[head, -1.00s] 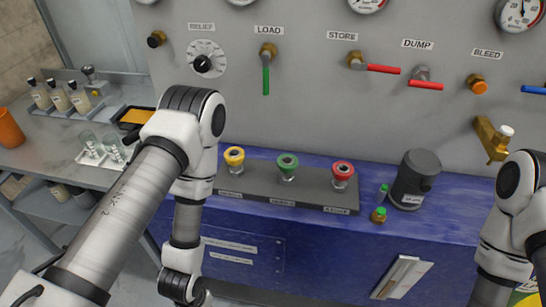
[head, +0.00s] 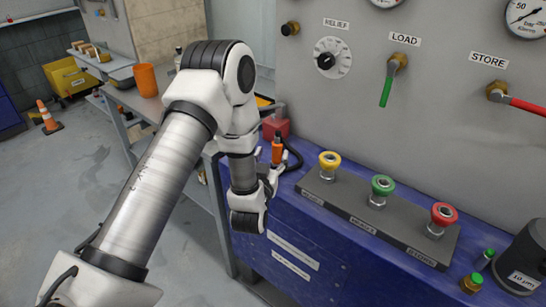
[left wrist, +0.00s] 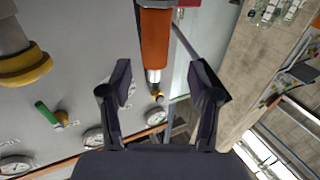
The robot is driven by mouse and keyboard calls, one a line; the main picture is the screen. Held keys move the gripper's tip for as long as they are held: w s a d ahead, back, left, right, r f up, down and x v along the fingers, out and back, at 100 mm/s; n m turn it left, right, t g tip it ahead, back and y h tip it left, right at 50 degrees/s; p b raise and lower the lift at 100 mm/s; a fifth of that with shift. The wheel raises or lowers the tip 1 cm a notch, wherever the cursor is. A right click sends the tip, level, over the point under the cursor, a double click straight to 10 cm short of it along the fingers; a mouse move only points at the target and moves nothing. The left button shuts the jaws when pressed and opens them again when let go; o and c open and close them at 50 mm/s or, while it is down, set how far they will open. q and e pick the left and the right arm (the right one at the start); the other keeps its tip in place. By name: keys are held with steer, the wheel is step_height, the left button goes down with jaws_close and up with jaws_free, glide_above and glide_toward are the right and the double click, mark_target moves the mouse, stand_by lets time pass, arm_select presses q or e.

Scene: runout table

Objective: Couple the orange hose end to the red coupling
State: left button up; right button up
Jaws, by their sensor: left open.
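The orange hose end (head: 277,152) stands upright at the left end of the blue bench, by a red block (head: 276,128), with a dark hose beside it. My left gripper (head: 273,181) is close to it, partly hidden by its own wrist. In the left wrist view the open fingers (left wrist: 160,78) are spread on either side of the line of the orange hose end (left wrist: 155,38), whose silver tip points between them. I see no contact. The red coupling (head: 443,214) is the rightmost of three on a grey strip, beyond the green one. My right gripper is out of view.
The yellow coupling (head: 329,160) and green coupling (head: 382,185) stand between the hose end and the red coupling. A dark canister (head: 523,262) and green-capped fittings (head: 472,282) are at right. The panel with valve handles rises behind. An orange cup (head: 146,80) stands on the side table.

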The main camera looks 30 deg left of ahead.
mark_target(277, 150)
arm_select(q)
steer(key=x, duration=0.1)
steer(key=p+x, duration=0.1)
steer(key=x, duration=0.2)
steer(key=shift+w+d+f, duration=0.1)
steer(key=shift+w+d, duration=0.15)
steer(key=shift+w, duration=0.1)
steer(key=shift+w+a+f, duration=0.15)
steer(key=shift+w+a, duration=0.05)
steer(key=shift+a, duration=0.05)
steer(key=shift+d, duration=0.1)
jaws_close()
